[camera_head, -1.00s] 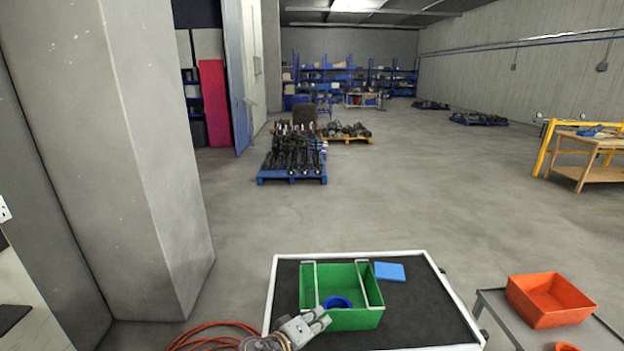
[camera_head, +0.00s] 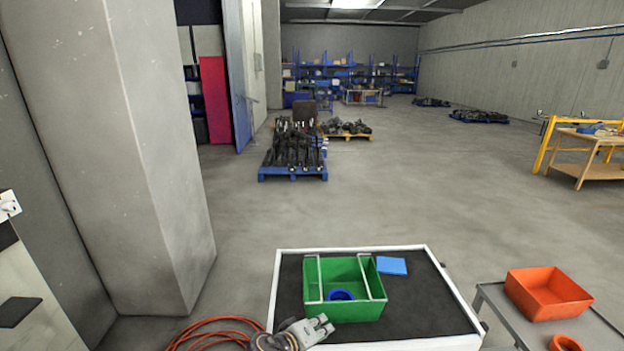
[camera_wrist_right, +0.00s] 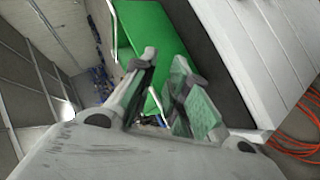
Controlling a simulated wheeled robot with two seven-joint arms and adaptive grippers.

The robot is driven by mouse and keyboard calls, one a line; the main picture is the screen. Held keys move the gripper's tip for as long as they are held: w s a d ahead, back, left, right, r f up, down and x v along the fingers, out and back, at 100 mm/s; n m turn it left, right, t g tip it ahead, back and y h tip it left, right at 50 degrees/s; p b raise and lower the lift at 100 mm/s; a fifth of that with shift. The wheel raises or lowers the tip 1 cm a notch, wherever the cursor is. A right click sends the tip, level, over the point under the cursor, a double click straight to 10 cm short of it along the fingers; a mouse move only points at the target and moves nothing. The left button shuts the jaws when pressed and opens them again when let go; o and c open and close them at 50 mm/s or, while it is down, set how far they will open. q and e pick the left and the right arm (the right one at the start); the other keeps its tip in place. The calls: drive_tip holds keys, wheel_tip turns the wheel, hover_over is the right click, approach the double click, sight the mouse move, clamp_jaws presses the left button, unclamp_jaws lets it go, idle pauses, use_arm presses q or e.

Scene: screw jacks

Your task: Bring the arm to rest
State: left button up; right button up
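My right gripper (camera_head: 327,326) is at the near left edge of the black-topped table (camera_head: 420,310), in front of the green bin (camera_head: 355,312). In the right wrist view its two fingers (camera_wrist_right: 164,64) stand apart with nothing between them, so it is open and empty. The green bin also shows beyond the fingers in the wrist view (camera_wrist_right: 150,35). A blue round part (camera_head: 341,295) sits inside the bin. My left gripper is not in view.
A flat blue piece (camera_head: 392,266) lies on the table behind the bin. An orange bin (camera_head: 548,297) and an orange round part (camera_head: 565,343) are on a grey cart at right. An orange cable (camera_head: 215,325) lies left of the table. A concrete pillar (camera_head: 140,150) stands at left.

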drive_tip(key=s+d+f+m+g+y, duration=0.1)
drive_tip(key=s+d+f+g+y, duration=0.3)
drive_tip(key=s+d+f, duration=0.3)
drive_tip(key=s+d+m+g+y, duration=0.2)
drive_tip(key=s+d+y, duration=0.1)
drive_tip(key=s+d, duration=1.1)
wheel_tip(320, 180, down, 33)
drive_tip(key=s+g+b, duration=0.1)
drive_tip(key=s, duration=0.1)
drive_tip(key=s+d+f+b, duration=0.1)
drive_tip(key=s+f, duration=1)
drive_tip(key=s+d+f+g, duration=0.1)
drive_tip(key=s+d+f, duration=0.1)
drive_tip(key=s+f, duration=0.8)
drive_tip(key=shift+s+d+f+b, duration=0.25)
drive_tip(key=shift+s+f+b, duration=0.1)
drive_tip(key=shift+s, duration=0.35)
